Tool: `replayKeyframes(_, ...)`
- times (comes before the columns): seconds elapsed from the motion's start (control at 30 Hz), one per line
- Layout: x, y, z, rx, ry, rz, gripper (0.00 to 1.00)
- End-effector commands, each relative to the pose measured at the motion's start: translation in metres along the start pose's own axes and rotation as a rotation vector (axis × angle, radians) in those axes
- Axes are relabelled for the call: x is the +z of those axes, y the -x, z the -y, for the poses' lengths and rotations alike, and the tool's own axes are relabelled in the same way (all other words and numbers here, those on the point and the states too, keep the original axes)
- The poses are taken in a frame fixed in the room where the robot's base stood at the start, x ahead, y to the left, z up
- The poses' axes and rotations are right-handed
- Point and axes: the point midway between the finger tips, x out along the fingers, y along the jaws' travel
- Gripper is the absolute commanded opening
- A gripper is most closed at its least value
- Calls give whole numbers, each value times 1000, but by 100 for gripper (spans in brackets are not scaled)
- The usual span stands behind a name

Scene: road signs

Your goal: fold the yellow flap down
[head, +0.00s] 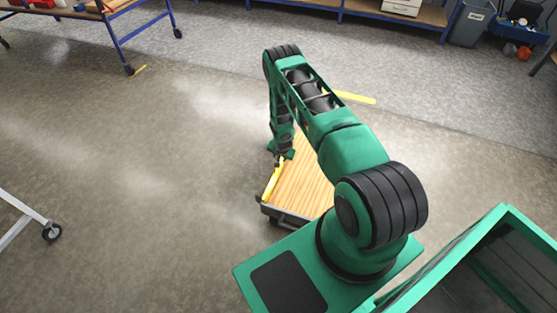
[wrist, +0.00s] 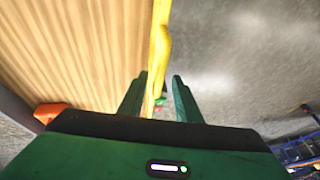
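The yellow flap (head: 271,183) is a narrow strip along the left edge of a low board with a wood-striped top (head: 300,187). In the wrist view the flap (wrist: 160,45) runs as a thin yellow band along the edge of the wooden top (wrist: 75,55). Its exact tilt is hard to tell. My gripper (head: 280,158) is low at the far end of the flap, partly hidden by my arm. In the wrist view my gripper (wrist: 158,88) has its two green fingers apart, with the yellow band running between them, nearer the left finger.
A blue-framed workbench (head: 110,18) stands at the back left, and a wheeled white frame (head: 25,215) at the left edge. A grey bin (head: 472,22) is at the back right. An orange piece (wrist: 50,112) shows beside the wooden top. The floor left of the board is clear.

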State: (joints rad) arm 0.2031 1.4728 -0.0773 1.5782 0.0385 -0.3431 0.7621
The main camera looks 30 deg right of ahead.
Motion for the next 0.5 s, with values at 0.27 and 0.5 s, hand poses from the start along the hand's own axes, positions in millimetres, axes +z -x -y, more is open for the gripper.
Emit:
replayKeyframes(0.27,0,-19,0,0,1,0,31)
replayKeyframes(0.5,0,-20,0,0,1,0,31)
